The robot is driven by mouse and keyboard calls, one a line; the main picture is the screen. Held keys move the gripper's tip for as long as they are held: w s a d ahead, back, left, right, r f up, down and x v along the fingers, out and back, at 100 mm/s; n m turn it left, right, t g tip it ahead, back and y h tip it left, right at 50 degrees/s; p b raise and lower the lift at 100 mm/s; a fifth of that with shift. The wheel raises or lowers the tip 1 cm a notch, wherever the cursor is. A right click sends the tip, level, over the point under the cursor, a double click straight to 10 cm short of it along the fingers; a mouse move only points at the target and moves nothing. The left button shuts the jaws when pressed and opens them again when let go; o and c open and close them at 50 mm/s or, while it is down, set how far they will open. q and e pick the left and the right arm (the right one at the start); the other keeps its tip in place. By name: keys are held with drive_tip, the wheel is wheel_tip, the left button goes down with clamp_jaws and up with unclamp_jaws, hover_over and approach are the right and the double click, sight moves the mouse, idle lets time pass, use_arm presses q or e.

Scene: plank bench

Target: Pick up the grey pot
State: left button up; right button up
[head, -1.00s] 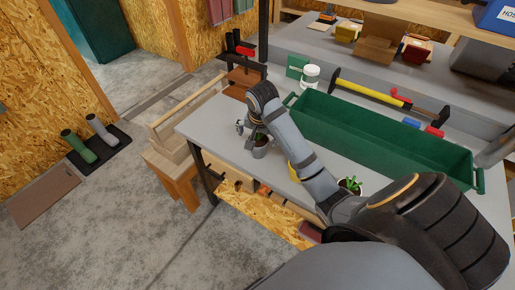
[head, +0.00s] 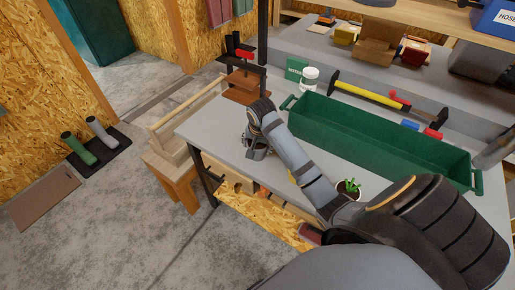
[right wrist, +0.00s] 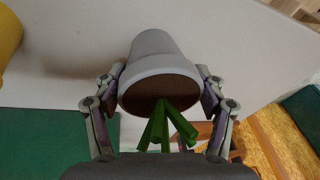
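The grey pot (right wrist: 156,62) with green leaves in it sits between the two fingers of my right gripper (right wrist: 161,88) in the right wrist view. One finger is on each side of its rim, touching it or nearly so; I cannot tell which. In the head view my right gripper (head: 257,148) is low at the left front part of the grey bench top (head: 215,127) and hides most of the pot. I cannot tell whether the pot is clear of the bench. My left gripper is not in view.
A long green trough (head: 375,135) lies behind my right arm. A white pot with a plant (head: 347,190) stands beside the forearm, and a yellow item (right wrist: 8,38) shows in the wrist view. A white jar (head: 309,78) and green box (head: 296,70) stand farther back.

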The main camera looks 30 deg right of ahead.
drive_tip(key=c, duration=0.5)
drive_tip(key=shift+c, duration=0.2)
drive_tip(key=shift+r, duration=0.55)
drive_tip(key=s+r+p, duration=0.4)
drive_tip(key=s+r, duration=0.8)
drive_tip(key=s, duration=0.2)
drive_tip(key=shift+a, duration=0.3)
